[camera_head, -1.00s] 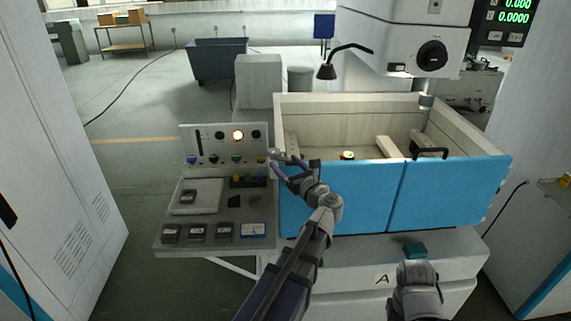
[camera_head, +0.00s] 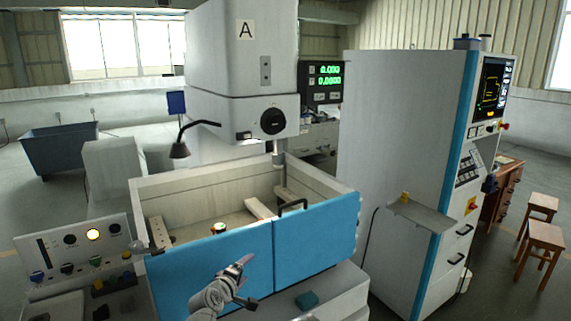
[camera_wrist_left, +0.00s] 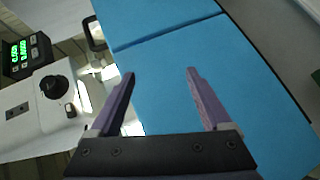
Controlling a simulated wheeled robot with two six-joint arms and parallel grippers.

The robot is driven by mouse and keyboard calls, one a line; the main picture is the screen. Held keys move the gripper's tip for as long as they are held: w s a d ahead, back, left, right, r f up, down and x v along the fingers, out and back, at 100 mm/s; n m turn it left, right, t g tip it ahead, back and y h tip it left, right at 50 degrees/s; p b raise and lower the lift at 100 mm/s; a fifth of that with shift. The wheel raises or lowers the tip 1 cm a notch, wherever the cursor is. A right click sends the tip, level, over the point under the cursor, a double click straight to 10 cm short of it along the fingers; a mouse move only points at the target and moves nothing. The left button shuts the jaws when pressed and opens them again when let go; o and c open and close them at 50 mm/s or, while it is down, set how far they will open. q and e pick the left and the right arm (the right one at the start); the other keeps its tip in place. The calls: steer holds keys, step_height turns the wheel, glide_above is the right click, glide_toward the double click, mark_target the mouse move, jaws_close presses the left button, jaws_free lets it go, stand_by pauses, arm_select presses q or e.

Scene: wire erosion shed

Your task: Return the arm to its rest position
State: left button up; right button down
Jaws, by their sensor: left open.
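My left gripper (camera_head: 249,280) is in front of the blue tank doors (camera_head: 315,238) of the machine in the head view. It is open, with nothing between its two purple fingers. In the left wrist view the spread fingers (camera_wrist_left: 161,74) point towards the blue door panel (camera_wrist_left: 180,60), with a gap between them. My right gripper is not in view.
The control panel (camera_head: 72,246) with a lit yellow lamp stands left of the tank. A teal block (camera_head: 307,300) lies on the ledge below the doors. A tall white cabinet (camera_head: 395,150) with a small shelf (camera_head: 424,216) stands to the right, with wooden stools (camera_head: 541,240) beyond.

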arm_select(q)
steer(key=s+f+m+g, duration=0.7)
steer(key=s+f+m, duration=0.1)
steer(key=s+f, duration=0.2)
steer(key=s+a+f+m+g+y, duration=0.2)
steer(key=s+a+g, duration=0.1)
steer(key=s, duration=0.3)
steer(key=s+a+f+m+g+y, duration=0.2)
steer(key=s+m+g, duration=0.1)
steer(key=s, duration=0.2)
steer(key=s+d+m, duration=0.1)
steer(key=s+d, duration=0.2)
steer(key=d, duration=0.2)
steer(key=s+d+m+y, duration=0.1)
steer(key=s+d+m, duration=0.1)
steer(key=d, duration=0.3)
steer(key=shift+s+d+g, duration=0.35)
steer(key=shift+s+g, duration=0.05)
steer(key=shift+s, duration=0.2)
